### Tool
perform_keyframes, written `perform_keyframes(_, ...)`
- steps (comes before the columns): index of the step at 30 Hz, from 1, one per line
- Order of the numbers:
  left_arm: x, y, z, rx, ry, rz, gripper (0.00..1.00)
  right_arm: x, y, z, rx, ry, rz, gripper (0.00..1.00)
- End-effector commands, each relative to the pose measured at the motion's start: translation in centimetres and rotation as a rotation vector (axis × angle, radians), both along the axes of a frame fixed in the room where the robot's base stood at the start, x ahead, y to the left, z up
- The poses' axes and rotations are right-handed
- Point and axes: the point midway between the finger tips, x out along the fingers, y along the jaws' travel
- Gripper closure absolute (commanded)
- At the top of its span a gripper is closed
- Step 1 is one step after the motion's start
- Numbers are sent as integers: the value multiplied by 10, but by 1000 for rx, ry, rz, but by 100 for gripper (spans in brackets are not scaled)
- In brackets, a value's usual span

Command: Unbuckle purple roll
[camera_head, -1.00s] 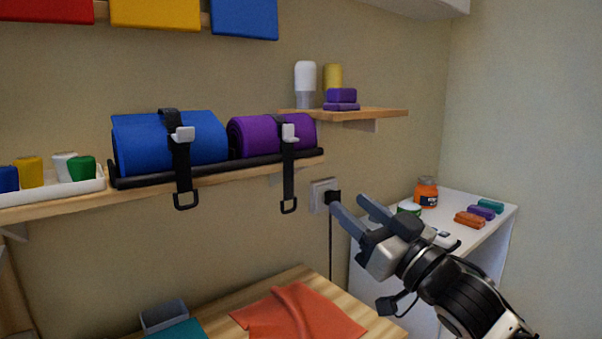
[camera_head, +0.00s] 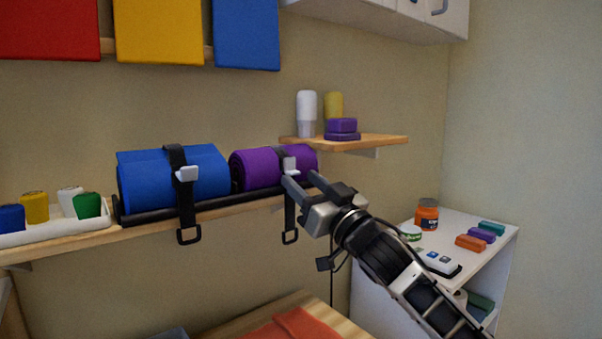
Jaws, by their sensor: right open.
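The purple roll (camera_head: 256,167) lies on a black rack on the wall shelf, right of the blue roll (camera_head: 148,183). A black strap (camera_head: 290,211) with a pale buckle (camera_head: 288,165) crosses its front, and its end hangs below the shelf with a black loop. My right gripper (camera_head: 300,181) is open. Its fingertips are just in front of the purple roll's strap, close below the buckle; I cannot tell whether they touch it. The gripper covers part of the strap and the shelf edge. My left gripper is not in view.
A blue roll with its own buckled strap (camera_head: 186,205) sits to the left. A small shelf (camera_head: 380,142) with bottles and purple blocks is above right. A white cabinet (camera_head: 481,244) with jars and blocks stands at the right. A wooden table (camera_head: 338,325) is below.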

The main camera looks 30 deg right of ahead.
Motion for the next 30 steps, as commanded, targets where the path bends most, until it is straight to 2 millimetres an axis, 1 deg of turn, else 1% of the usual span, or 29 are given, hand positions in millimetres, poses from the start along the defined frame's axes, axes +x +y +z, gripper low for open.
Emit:
perform_keyframes(1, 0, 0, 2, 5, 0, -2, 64, 5, 0, 4, 1, -2, 0, 55)
perform_keyframes(6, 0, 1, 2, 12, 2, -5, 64, 14, 1, 6, -1, 0, 0, 55)
perform_keyframes(14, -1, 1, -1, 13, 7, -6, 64, 15, 1, 6, -1, 1, 0, 55)
perform_keyframes(17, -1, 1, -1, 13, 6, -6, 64, 15, 1, 6, -1, 1, 0, 80)
perform_keyframes(18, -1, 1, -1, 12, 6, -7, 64, 14, 1, 6, -1, 1, 0, 91)
perform_keyframes(19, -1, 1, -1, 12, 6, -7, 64, 14, 1, 6, -1, 1, 0, 99)
perform_keyframes(25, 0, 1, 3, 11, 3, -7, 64, 14, 1, 7, -1, 5, 0, 100)
perform_keyframes(30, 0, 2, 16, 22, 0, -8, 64, 13, 1, 12, -6, 42, -1, 100)
